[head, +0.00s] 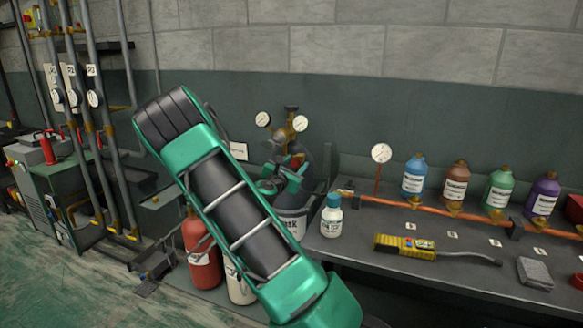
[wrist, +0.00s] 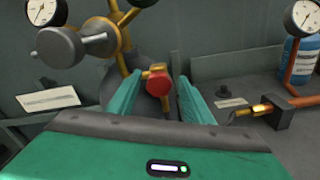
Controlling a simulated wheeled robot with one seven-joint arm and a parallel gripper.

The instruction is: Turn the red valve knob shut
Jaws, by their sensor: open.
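The red valve knob (wrist: 158,83) shows in the wrist view on a short brass fitting, in front of a dark cylinder. My gripper (wrist: 158,88) is open, with one green finger on each side of the knob. I cannot tell whether either finger touches it. In the head view my gripper (head: 283,180) is beside the dark gas cylinder (head: 308,172) with the gauges, and the knob is mostly hidden there by my gripper and arm.
A red cylinder (head: 201,255) stands left of my arm.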

